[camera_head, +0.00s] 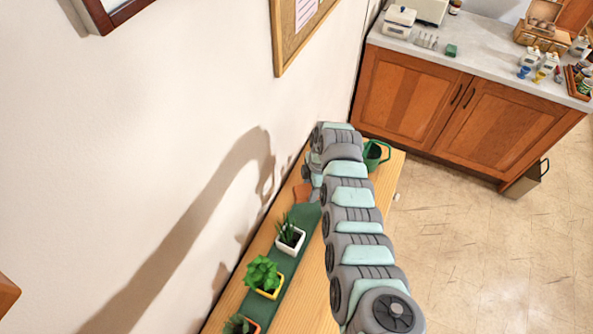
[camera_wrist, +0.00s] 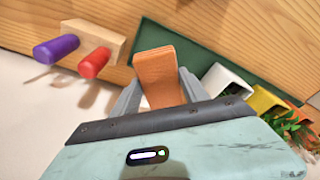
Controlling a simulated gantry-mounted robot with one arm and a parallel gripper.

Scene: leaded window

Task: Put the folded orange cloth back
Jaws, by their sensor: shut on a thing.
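The folded orange cloth (camera_wrist: 156,72) is between the two fingers of my gripper (camera_wrist: 158,88) in the wrist view. My gripper is shut on it, and its far end sticks out beyond the fingertips. In that view the cloth overlaps the end of a green mat (camera_wrist: 185,42) on the wooden surface; I cannot tell whether it touches the mat. My arm hides most of the gripper there.
Potted plants (camera_head: 264,275) in white, yellow and orange pots stand along the mat. A wooden block (camera_wrist: 98,35) with purple and red handles is left of the cloth in the wrist view. A green watering can (camera_head: 376,155) stands at the shelf's far end. The wall is close on the left.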

